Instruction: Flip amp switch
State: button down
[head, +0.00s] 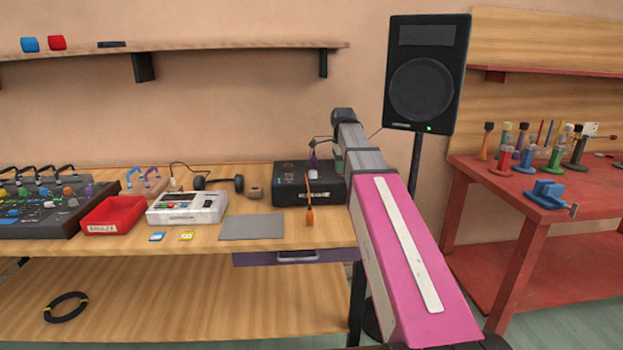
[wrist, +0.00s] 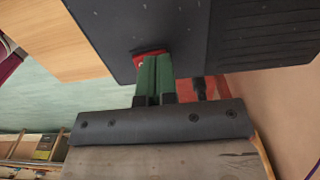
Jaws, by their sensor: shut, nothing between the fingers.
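The amp is a black box (head: 296,190) at the right end of the wooden table in the head view. In the wrist view the amp's dark body (wrist: 195,35) fills the top. A small red switch (wrist: 140,56) shows at its edge, partly covered by my fingertips. My gripper (wrist: 153,62) has green fingers pressed together with nothing between them. The fingertips are at the red switch; whether they touch it I cannot tell. In the head view my pink arm reaches the amp's right side and hides that side.
A black speaker (head: 423,85) on a stand is right of my arm. An orange-tipped cable (head: 310,215) hangs over the amp's front. A grey pad (head: 252,227), white device (head: 187,208), red tray (head: 114,214) and mixer (head: 40,212) lie leftward. A red workbench (head: 520,225) stands right.

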jog(key=shift+r, duration=3.35)
